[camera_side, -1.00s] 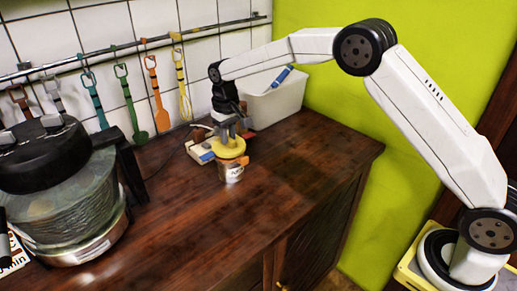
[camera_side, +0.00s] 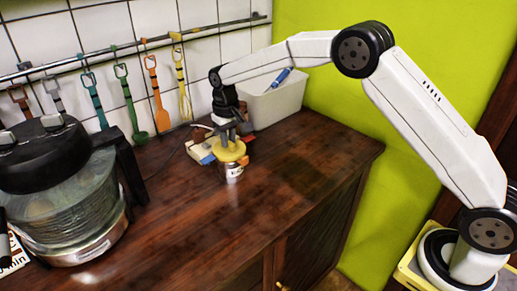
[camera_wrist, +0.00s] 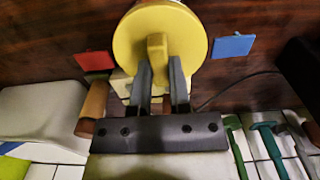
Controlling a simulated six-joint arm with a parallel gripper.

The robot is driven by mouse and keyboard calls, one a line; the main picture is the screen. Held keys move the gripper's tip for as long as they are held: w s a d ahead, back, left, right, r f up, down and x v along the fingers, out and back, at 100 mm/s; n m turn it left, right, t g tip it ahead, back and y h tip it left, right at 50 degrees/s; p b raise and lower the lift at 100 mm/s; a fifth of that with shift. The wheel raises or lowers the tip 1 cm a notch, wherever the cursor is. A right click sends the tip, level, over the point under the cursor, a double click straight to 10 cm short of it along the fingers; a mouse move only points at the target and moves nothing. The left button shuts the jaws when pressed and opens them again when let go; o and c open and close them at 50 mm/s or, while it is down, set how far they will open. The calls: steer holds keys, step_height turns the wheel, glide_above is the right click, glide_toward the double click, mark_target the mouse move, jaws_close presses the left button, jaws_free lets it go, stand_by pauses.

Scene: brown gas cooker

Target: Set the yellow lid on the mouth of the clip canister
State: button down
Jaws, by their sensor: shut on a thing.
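The yellow lid (camera_side: 230,154) is a round disc with an upright knob. My gripper (camera_side: 229,139) is shut on this knob from above; in the wrist view my gripper (camera_wrist: 160,70) has one finger on each side of it, and the lid (camera_wrist: 190,32) fills the upper middle. The clip canister (camera_side: 233,174), small and metallic with a pale label and an orange part at its right, stands on the counter directly under the lid. The lid looks about level and covers the mouth from view. I cannot tell whether it is fully seated or a sliver above the rim.
The brown counter (camera_side: 200,220) is clear in front and to the right. Behind the canister lie a red piece (camera_wrist: 94,61) and a blue piece (camera_wrist: 232,46). A white bin (camera_side: 275,105) stands behind. A large pot (camera_side: 70,200) is at the left, below hanging utensils.

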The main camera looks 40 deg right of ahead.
steer(key=shift+c, duration=2.4)
jaws_free()
steer(key=shift+r, duration=3.9)
steer(key=shift+s, duration=0.1)
steer(key=shift+s+d+f, duration=0.1)
steer(key=shift+s+d, duration=0.15)
steer(key=shift+s, duration=0.15)
steer(key=s+d+f+t, duration=0.1)
steer(key=s+d+f, duration=0.1)
steer(key=s, duration=0.7)
steer(key=s+d+f, duration=0.2)
steer(key=s+f, duration=0.1)
steer(key=s, duration=0.7)
steer(key=s+d+f+t, duration=0.1)
steer(key=s+d+f, duration=0.1)
steer(key=s, duration=0.7)
steer(key=shift+s+f+t, duration=0.2)
steer(key=shift+f+t, duration=0.1)
steer(key=shift+f, duration=0.1)
